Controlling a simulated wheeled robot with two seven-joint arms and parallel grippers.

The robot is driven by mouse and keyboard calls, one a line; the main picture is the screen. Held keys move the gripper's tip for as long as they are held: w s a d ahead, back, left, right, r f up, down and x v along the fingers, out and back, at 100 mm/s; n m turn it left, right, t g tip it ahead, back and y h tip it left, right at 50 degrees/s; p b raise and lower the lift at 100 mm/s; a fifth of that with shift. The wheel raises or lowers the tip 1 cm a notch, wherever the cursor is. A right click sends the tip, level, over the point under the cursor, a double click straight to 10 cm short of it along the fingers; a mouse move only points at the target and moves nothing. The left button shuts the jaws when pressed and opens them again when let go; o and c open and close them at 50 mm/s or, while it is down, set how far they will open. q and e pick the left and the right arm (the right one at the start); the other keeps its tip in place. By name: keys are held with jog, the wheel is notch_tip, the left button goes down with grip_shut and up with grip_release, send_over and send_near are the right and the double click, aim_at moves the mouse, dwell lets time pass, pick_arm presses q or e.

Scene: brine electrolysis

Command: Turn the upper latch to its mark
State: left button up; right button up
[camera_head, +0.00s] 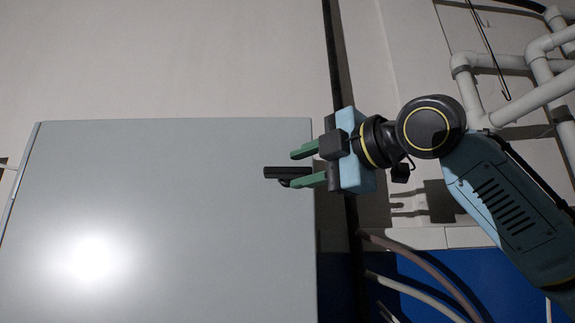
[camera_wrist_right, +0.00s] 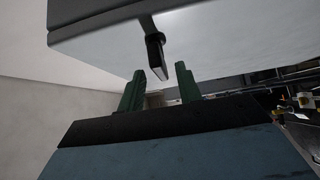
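The upper latch (camera_head: 283,172) is a black bar handle near the right edge of a grey cabinet door (camera_head: 160,220). It lies about level in the head view. My right gripper (camera_head: 293,168) comes in from the right with its two green fingers apart. In the head view the handle overlaps the gap and lies close to the lower finger. In the right wrist view the latch (camera_wrist_right: 155,52) hangs from the cabinet face just beyond the open fingertips (camera_wrist_right: 160,73). Whether a finger touches it I cannot tell. I see no mark by the latch. My left gripper is out of view.
A dark vertical pipe (camera_head: 335,60) runs on the wall behind my right gripper. White pipes (camera_head: 500,62) fill the upper right, and hoses (camera_head: 430,275) curve below over a blue wall band (camera_head: 475,275). The cabinet face left of the latch is clear.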

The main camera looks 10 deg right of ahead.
aim_at(297, 170)
jog(key=shift+p+x, duration=0.4)
jog(key=shift+x, duration=1.7)
jog(key=shift+c, duration=0.4)
grip_shut()
